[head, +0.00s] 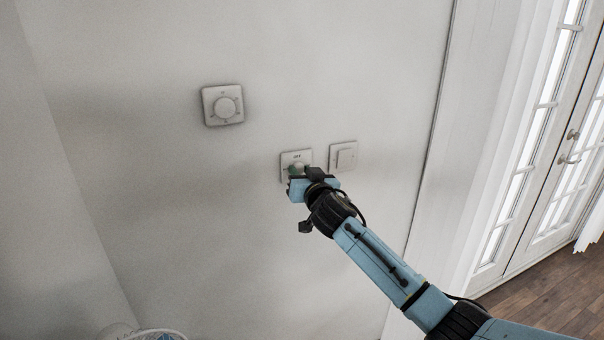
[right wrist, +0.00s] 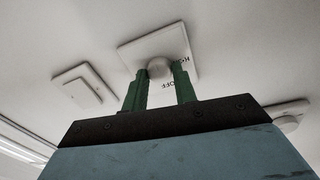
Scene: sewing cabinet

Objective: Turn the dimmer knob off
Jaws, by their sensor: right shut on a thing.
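The dimmer is a square white plate (head: 288,156) on the wall, between a round dial and a flat switch. "OFF" is printed near the plate's edge. Its round white knob (right wrist: 159,68) stands out from the plate (right wrist: 135,50) in the right wrist view. My right gripper (head: 298,171) is at the dimmer, its green fingers on either side of the knob, shut on it. The gripper mostly hides the knob in the head view. I see no mark that tells the knob's setting. My left gripper is not in view.
A larger plate with a round dial (head: 224,107) is up and left of the dimmer. A flat rocker switch (head: 345,157) is close on its right. Glazed doors (head: 520,190) stand at far right. A pale rounded object (head: 118,332) shows at the bottom edge. The wall around is bare.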

